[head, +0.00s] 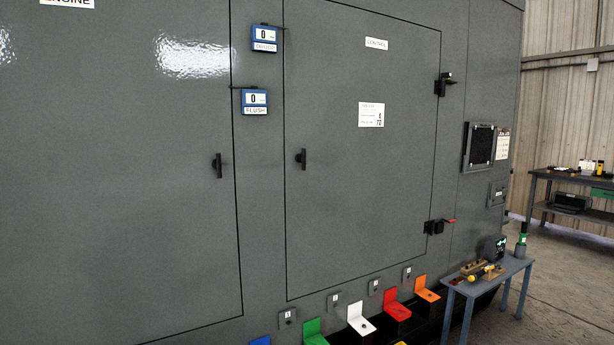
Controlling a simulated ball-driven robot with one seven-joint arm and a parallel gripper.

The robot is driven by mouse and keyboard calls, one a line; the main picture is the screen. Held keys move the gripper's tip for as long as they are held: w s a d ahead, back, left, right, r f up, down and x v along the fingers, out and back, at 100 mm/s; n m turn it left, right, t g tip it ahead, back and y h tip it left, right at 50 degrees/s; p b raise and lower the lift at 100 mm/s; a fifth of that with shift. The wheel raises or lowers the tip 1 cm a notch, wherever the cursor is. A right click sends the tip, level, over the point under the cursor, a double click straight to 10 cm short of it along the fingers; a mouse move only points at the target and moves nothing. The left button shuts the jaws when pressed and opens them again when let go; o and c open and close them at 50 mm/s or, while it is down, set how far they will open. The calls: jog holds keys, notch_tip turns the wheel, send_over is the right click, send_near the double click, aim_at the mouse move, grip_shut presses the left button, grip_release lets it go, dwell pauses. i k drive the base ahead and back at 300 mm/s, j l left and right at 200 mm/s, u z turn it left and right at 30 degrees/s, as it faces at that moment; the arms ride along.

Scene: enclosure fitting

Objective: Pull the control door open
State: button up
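The control door (345,200) is a large grey panel in the middle of the enclosure's front, marked with a white "CONTROL" label (376,44). It sits flush in its dark outline and looks shut. Its black handle (301,158) is upright near the left edge. A white notice (370,114) is fixed on the door. My gripper is not in view.
The engine door (120,180) with its own black handle (217,165) is to the left. Two blue-framed gauges (254,101) hang between the doors. Coloured brackets (359,317) stick out below the door. A small blue table with tools (487,278) stands at the right; floor shows beyond it.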

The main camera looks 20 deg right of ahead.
aim_at(361, 87)
jog(key=i+l+z, duration=0.1)
jog(key=i, duration=0.45)
jog(key=i+l, duration=0.15)
jog(key=i, duration=0.35)
jog(key=z, duration=0.05)
